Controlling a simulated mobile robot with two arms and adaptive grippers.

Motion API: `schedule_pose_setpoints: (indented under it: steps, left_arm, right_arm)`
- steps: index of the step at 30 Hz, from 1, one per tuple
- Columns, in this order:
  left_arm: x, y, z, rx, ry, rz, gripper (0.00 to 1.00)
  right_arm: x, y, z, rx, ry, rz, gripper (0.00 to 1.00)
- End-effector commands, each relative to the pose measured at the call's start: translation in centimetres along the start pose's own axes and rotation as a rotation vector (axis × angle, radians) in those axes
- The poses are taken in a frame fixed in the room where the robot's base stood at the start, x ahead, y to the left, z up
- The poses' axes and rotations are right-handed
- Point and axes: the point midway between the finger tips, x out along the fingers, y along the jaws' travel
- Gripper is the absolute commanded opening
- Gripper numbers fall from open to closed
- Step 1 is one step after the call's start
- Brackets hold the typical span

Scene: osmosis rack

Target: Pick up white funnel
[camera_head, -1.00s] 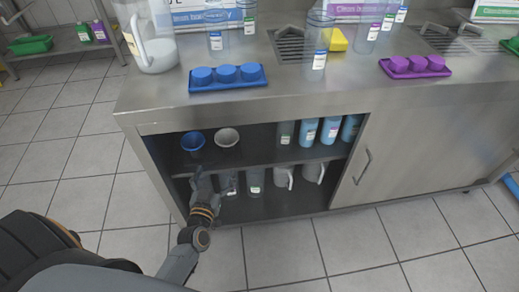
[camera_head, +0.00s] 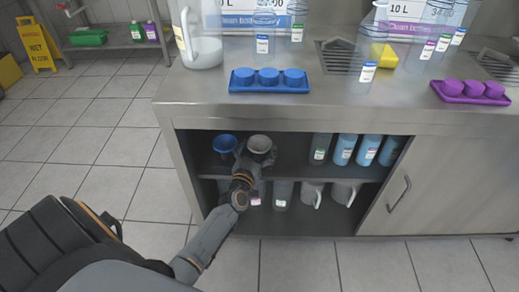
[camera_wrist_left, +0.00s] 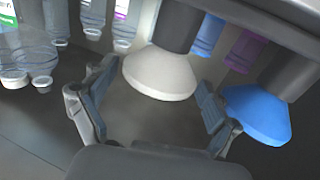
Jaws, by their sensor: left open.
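The white funnel (camera_head: 260,143) stands on the upper shelf of the open cabinet, just right of the blue funnel (camera_head: 224,143). My left gripper (camera_head: 256,160) is at the shelf, directly in front of the white funnel, and hides its lower part in the head view. In the left wrist view the white funnel (camera_wrist_left: 160,74) lies between the tips of my open left gripper (camera_wrist_left: 154,82), with gaps showing beside it. The blue funnel (camera_wrist_left: 258,114) is close outside the right-hand finger there. My right gripper is in neither view.
Bottles (camera_head: 344,150) stand farther right on the upper shelf. Jugs (camera_head: 312,193) and bottles stand on the lower shelf. The steel counter (camera_head: 200,95) overhangs the shelf and carries a blue tray (camera_head: 270,87). In the wrist view clear bottles (camera_wrist_left: 45,80) stand at the left.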

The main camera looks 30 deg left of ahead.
Motion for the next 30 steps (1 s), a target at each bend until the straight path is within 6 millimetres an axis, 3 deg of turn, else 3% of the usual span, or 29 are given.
schedule_pose_setpoints:
  steps: [4, 12, 13, 17, 30]
  left_arm:
    - [1.9, 0.0, 0.2, 0.000, 0.000, 0.001, 0.88]
    - [2.2, 0.0, 0.1, 0.002, -0.001, 0.001, 0.88]
    - [2.2, 0.0, 0.1, 0.002, -0.001, 0.001, 0.86]
    - [2.2, 0.0, 0.1, 0.001, -0.001, 0.001, 0.59]
    - [2.2, 0.0, -0.3, 0.000, -0.001, 0.001, 0.57]
  right_arm:
    - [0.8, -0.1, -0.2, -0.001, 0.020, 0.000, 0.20]
    - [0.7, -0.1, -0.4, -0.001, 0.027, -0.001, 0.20]
    - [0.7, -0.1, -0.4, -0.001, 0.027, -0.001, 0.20]
    - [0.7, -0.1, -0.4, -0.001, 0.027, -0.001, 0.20]
    - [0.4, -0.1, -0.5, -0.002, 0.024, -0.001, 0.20]
